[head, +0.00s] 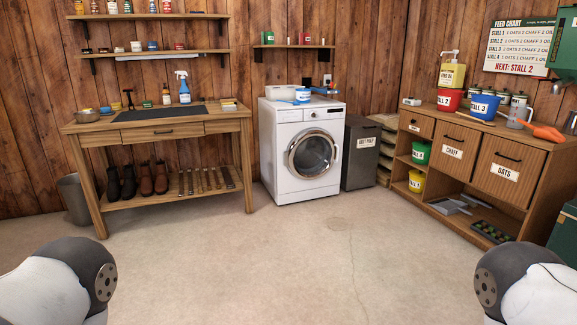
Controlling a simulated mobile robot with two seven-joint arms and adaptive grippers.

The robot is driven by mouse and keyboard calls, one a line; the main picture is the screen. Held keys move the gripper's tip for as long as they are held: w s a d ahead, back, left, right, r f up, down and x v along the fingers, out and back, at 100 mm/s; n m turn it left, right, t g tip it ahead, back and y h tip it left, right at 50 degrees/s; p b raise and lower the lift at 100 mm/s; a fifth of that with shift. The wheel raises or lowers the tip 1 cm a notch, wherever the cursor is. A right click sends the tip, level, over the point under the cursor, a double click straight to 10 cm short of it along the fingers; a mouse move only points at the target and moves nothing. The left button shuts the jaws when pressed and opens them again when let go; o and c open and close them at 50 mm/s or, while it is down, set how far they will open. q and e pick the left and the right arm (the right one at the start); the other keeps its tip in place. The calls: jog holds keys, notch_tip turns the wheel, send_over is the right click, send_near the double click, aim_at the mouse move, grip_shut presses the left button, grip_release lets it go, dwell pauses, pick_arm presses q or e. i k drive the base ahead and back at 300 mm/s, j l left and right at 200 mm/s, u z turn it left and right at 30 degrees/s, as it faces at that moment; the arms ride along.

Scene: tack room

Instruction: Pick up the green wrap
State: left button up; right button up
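I cannot make out a green wrap for certain. A small green item (268,38) stands on the small wall shelf above the washing machine; it is too small to tell what it is. Several small rolls or tins sit on the two long wall shelves at the left, also too small to name. Neither of my grippers shows; only white and dark grey parts of my arms show at the lower left and lower right corners.
A workbench (165,134) with boots beneath stands left, a white washing machine (283,121) in the middle, a grey bin (357,172) beside it. A wooden feed cabinet (480,130) with buckets stands right. The concrete floor (270,260) between is clear.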

aim_at(268, 37)
jog(key=i, duration=2.55)
